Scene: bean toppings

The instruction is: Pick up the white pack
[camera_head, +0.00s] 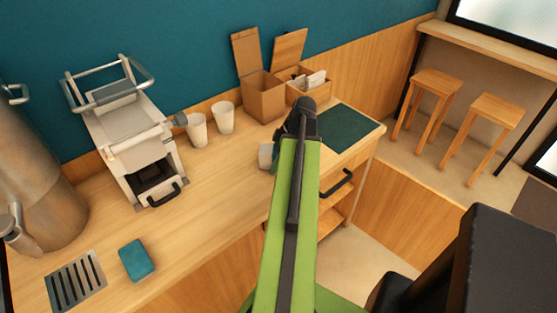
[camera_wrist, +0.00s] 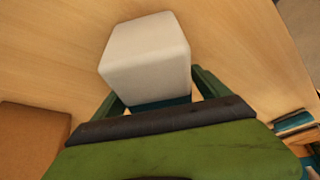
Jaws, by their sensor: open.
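The white pack (camera_wrist: 146,52) is a pale block with rounded edges, seen close up in the wrist view, standing on the wooden counter. A teal band shows along its lower edge. In the head view it is a small pale block (camera_head: 265,156) just left of my arm's end. My gripper (camera_wrist: 158,88) is open, with one dark green finger at each side of the pack's near part. I cannot tell whether the fingers touch it. In the head view my green arm hides most of the gripper.
Two white cups (camera_head: 223,118) and a coffee machine (camera_head: 135,135) stand left of the pack. A cardboard box (camera_head: 264,97) is behind it. A dark green mat (camera_head: 348,128) lies to the right. A teal block (camera_head: 137,260) lies at the front left. The counter's middle is clear.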

